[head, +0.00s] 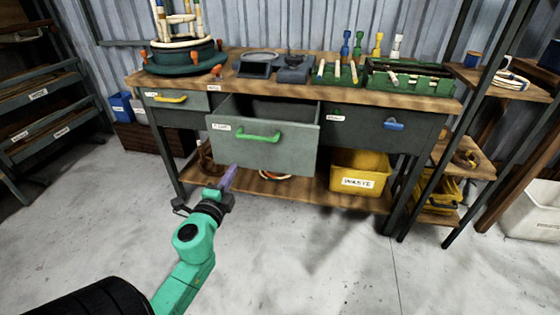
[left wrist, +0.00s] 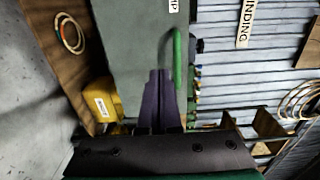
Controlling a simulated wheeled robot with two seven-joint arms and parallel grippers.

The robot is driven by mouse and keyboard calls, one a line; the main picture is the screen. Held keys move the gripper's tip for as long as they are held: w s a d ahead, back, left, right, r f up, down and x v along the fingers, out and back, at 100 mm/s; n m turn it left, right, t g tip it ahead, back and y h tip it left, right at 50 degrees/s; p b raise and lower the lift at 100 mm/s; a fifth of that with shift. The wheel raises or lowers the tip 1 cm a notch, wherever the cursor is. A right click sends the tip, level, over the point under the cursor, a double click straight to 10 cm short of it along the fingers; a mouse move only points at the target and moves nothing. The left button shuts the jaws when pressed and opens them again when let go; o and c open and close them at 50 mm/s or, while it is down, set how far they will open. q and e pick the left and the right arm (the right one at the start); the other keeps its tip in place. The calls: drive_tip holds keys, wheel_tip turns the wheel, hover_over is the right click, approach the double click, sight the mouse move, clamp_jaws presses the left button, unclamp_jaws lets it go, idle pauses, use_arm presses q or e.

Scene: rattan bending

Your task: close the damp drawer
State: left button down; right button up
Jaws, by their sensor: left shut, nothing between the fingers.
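The damp drawer (head: 290,150) is the middle grey drawer of the workbench. It stands pulled out, its open top showing a dark inside. Its front carries a white label and a green handle (head: 258,137). My left gripper (head: 229,178) has purple fingers, which are shut and empty, and in the head view it appears near the lower left part of the drawer front. In the left wrist view the shut fingers (left wrist: 158,98) overlap the grey drawer front (left wrist: 130,40), close beside the green handle (left wrist: 177,58). I cannot tell whether they touch it. My right gripper is not in view.
The drawers with the yellow handle (head: 171,99) and the blue handle (head: 394,124) look shut. The wooden worktop (head: 225,83) holds tools and green racks. A yellow waste bin (head: 359,173) stands on the lower shelf. The concrete floor in front is clear.

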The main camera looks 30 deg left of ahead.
use_arm(q)
drive_tip(key=p, duration=0.1)
approach(248, 143)
wheel_tip(248, 143, up, 2)
drive_tip(key=s+d, duration=0.1)
drive_tip(key=d, duration=0.1)
drive_tip(key=x, duration=0.7)
drive_tip(key=shift+w+a+b, duration=0.3)
drive_tip(key=shift+w+a, duration=0.1)
drive_tip(key=shift+w, duration=0.25)
